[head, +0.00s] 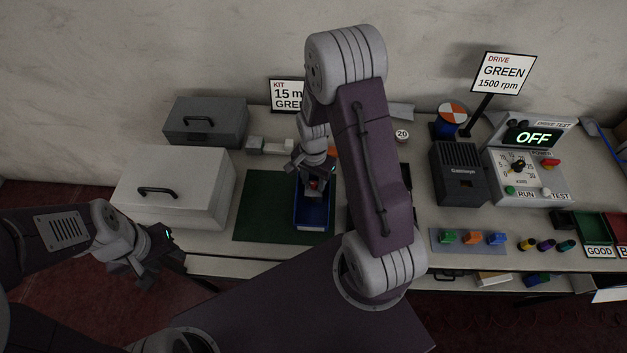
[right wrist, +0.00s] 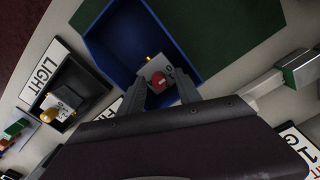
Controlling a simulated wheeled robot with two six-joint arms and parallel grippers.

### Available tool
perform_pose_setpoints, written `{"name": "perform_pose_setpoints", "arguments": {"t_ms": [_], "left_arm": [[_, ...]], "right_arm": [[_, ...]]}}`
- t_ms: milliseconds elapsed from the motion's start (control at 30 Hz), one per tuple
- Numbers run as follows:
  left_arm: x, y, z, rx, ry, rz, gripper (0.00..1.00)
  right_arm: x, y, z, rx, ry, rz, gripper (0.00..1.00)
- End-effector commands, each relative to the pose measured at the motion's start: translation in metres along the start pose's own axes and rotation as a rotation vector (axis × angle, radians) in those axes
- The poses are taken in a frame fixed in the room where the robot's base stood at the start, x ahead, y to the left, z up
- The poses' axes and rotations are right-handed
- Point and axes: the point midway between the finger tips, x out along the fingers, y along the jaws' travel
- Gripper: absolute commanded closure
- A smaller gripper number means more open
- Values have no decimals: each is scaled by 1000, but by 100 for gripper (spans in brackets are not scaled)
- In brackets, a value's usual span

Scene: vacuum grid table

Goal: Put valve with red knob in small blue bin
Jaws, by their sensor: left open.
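The valve with the red knob (right wrist: 158,78) shows in the right wrist view as a small grey block with a brass fitting, tilted in the picture. It appears inside the blue bin (right wrist: 112,38). In the head view the bin (head: 314,222) stands on the green mat, and the red knob (head: 313,184) shows below my right gripper (head: 312,180). In the right wrist view my right gripper's fingers (right wrist: 162,88) are apart, one on each side of the knob, and look open. Exact contact is unclear. My left gripper (head: 150,268) is open and empty near the table's left front edge.
A dark tray (right wrist: 93,82) holding a valve with a yellow knob lies beside the bin. Two grey cases (head: 172,185) (head: 203,120) stand at the left. My right arm hides the table's middle. Test equipment (head: 525,175) and coloured parts (head: 473,238) are at the right.

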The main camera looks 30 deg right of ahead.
Motion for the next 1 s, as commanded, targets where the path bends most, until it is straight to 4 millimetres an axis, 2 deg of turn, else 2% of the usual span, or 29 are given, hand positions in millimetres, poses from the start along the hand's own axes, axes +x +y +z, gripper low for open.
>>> {"name": "perform_pose_setpoints", "arguments": {"t_ms": [167, 267, 500, 633, 867, 933, 1000], "left_arm": [[-2, 0, 0, 0, 0, 0, 59], [-1, 0, 0, 0, 0, 0, 59], [-1, 0, 0, 0, 0, 0, 59], [-1, 0, 0, 0, 0, 0, 59], [-1, 0, 0, 0, 0, 0, 59], [-1, 0, 0, 0, 0, 0, 59], [-1, 0, 0, 0, 0, 0, 59]], "right_arm": [[-10, -1, -1, 0, 3, -4, 60], [-30, -1, -1, 0, 5, -6, 60], [-91, -1, -1, 0, 5, -6, 60], [-113, -1, -1, 0, 3, -4, 60], [-124, 0, 0, -2, 1, -1, 60], [-124, 3, 8, -76, 3, -6, 60], [-123, 10, 28, -276, 15, -23, 60]]}}
